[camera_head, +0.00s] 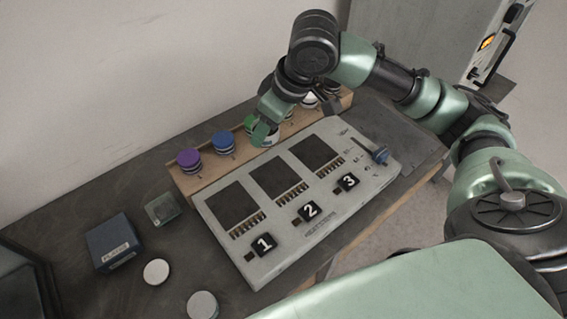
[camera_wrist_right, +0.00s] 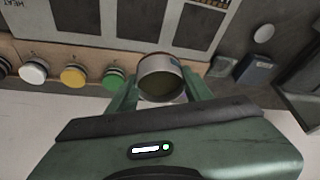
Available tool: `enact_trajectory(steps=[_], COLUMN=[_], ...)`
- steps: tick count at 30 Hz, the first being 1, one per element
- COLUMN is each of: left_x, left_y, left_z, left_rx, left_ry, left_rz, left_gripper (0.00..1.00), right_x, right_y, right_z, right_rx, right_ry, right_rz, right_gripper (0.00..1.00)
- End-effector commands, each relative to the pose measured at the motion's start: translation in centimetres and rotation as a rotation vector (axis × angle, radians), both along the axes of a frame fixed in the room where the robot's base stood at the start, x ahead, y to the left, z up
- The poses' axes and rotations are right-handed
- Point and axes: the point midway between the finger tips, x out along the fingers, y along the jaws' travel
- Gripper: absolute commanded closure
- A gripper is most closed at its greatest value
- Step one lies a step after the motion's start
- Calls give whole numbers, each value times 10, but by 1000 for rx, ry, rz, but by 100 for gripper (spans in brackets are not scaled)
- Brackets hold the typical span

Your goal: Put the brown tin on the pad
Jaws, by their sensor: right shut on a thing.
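My right gripper (camera_head: 264,133) is shut on a small round tin, above the wooden rack behind the panel. In the right wrist view the tin (camera_wrist_right: 160,77) sits between the fingers of my gripper (camera_wrist_right: 160,95). It has a metallic grey rim and a dark brownish-olive face. In the head view most of it is hidden by the gripper. Three dark square pads lie on the pale panel (camera_head: 334,216): pad 1 (camera_head: 232,204), pad 2 (camera_head: 276,178) and pad 3 (camera_head: 315,153). The tin is apart from them. My left gripper is not in view.
The wooden rack holds several coloured round pieces, among them purple (camera_head: 189,159) and blue (camera_head: 223,141). A blue-topped lever (camera_head: 380,156) stands at the panel's right. A dark blue box (camera_head: 113,242), a greenish block (camera_head: 162,208) and two pale discs (camera_head: 156,271) lie left of the panel.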

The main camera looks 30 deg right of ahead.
Motion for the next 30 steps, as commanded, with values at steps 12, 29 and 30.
enact_trajectory(steps=[12, 29, 30], left_x=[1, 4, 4], left_y=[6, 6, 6], left_z=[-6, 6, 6], left_rx=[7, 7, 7], left_ry=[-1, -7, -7], left_rz=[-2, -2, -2], left_gripper=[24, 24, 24], right_x=[18, 17, 17], right_y=[-25, -26, -26], right_z=[19, -110, -117], right_rx=[1, -1, -1], right_ry=[0, 5, 4], right_rz=[414, 428, 427], right_gripper=[100, 100, 100])
